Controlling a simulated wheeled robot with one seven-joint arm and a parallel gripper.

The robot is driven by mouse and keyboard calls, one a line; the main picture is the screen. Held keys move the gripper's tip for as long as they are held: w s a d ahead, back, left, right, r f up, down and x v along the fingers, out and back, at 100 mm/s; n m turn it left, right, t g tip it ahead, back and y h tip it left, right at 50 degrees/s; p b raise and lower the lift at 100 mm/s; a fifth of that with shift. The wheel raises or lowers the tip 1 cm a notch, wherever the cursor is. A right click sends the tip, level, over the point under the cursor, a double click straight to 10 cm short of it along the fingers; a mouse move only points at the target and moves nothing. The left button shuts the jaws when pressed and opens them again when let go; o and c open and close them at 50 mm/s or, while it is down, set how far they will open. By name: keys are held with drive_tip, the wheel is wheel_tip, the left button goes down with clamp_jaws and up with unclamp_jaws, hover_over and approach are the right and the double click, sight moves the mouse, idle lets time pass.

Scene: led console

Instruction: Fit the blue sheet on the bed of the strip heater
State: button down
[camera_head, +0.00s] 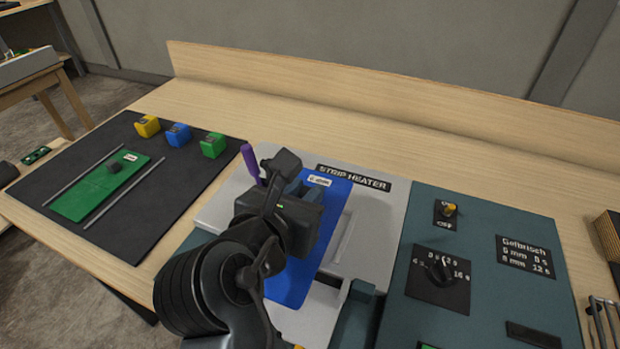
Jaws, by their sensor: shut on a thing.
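The blue sheet (330,220) lies over the grey top of the strip heater (385,204), long side running from back to front. A small white label is at its back end. My gripper (296,200) is over the left part of the sheet and shut on it. My arm hides the sheet's left side and the grip itself. I cannot tell whether the sheet rests flat on the bed or is held just above it. A pale slot shows to the right of the sheet.
A teal panel (482,275) with a switch (449,209) and a dial (441,271) stands at the right. A black mat (188,204) at the left holds a green sheet (88,193) between two rails, and yellow, blue and green blocks. A purple handle (250,162) rises beside my gripper.

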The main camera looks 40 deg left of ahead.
wheel_tip(320, 180, down, 5)
drive_tip(key=b, duration=0.3)
drive_tip(key=shift+s+f+b, duration=0.1)
drive_tip(key=shift+f+b, duration=0.6)
drive_tip(key=shift+b, duration=0.45)
drive_tip(key=shift+f, duration=1.1)
idle(0.9)
drive_tip(key=c, duration=0.8)
unclamp_jaws()
drive_tip(key=shift+c, duration=0.2)
drive_tip(key=shift+v, duration=3.9)
drive_tip(key=shift+d, duration=0.1)
drive_tip(key=shift+s+f, duration=0.1)
